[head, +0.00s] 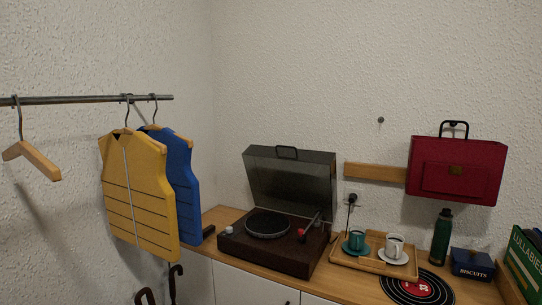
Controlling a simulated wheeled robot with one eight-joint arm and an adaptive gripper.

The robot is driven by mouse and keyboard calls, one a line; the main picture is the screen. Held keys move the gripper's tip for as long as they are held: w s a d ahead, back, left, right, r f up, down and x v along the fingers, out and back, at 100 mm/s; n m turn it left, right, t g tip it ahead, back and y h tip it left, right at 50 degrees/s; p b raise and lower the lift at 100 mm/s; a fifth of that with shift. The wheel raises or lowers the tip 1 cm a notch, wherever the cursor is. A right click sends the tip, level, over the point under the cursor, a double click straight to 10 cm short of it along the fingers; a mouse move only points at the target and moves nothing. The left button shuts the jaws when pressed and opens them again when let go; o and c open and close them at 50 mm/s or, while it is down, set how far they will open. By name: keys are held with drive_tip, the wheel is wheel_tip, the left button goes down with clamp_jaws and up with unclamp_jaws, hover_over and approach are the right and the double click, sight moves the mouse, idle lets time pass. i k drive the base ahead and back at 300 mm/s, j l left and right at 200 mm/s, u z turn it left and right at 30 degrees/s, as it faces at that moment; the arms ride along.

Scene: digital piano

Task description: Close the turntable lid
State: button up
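The turntable (272,242) stands on the wooden cabinet top in the head view, with a dark brown base, a round platter (268,224) and a tonearm at its right. Its smoky see-through lid (290,182) stands raised, hinged at the back, leaning near the wall. A dark handle (287,153) sits at the lid's top edge. My gripper is not in this view, so its state is hidden.
A wooden tray (347,262) with two cups stands right of the turntable. A red bag (457,170) hangs above. Yellow (140,190) and blue vests hang from a rail at left.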

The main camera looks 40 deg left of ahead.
sight(313, 157)
drive_tip(key=u, duration=1.5)
